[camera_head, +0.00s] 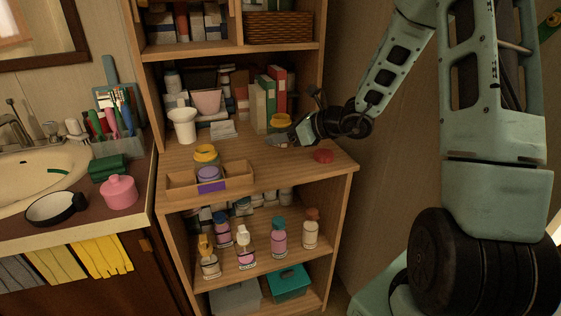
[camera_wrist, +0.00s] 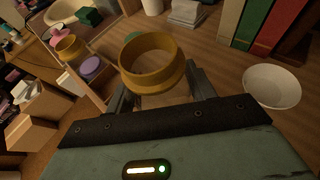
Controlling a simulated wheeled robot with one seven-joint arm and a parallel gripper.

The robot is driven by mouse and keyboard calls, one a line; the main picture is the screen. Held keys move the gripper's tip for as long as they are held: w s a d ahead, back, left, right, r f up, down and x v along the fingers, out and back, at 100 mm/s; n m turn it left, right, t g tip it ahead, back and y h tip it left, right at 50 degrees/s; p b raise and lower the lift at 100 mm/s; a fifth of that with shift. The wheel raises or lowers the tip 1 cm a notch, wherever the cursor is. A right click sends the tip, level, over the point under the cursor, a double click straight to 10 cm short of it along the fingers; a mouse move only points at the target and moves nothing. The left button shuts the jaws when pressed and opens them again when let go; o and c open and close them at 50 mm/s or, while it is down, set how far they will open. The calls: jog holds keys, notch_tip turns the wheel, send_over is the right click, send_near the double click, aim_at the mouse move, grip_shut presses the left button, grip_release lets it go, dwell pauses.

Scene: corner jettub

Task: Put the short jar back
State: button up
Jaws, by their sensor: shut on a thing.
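A short jar with a wide yellow-orange lid (camera_head: 280,121) is at my gripper (camera_head: 282,137), above the middle shelf's top near the upright books. In the wrist view the same jar (camera_wrist: 150,62) sits between the two fingers of my gripper (camera_wrist: 160,94), which is shut on it. Its lower body is mostly hidden. I cannot tell whether its base touches the shelf. A wooden tray (camera_head: 237,181) on the left of this shelf holds a purple-lidded jar (camera_head: 211,174) at its front. Another yellow-lidded jar (camera_head: 206,153) is at or just behind the tray.
Upright books (camera_head: 268,97), a white cup (camera_head: 183,124) and a red round object (camera_head: 323,156) share the shelf. A white bowl (camera_wrist: 272,87) lies right of the jar in the wrist view. Bare wood lies between tray and gripper.

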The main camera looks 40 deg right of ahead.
aim_at(281, 163)
jog(key=shift+f+b, duration=0.45)
jog(key=shift+f, duration=2.65)
jog(key=shift+f, duration=0.1)
jog(key=shift+f, duration=0.15)
jog(key=o, duration=1.1)
jog(key=shift+c, duration=0.2)
jog(key=shift+r, duration=0.25)
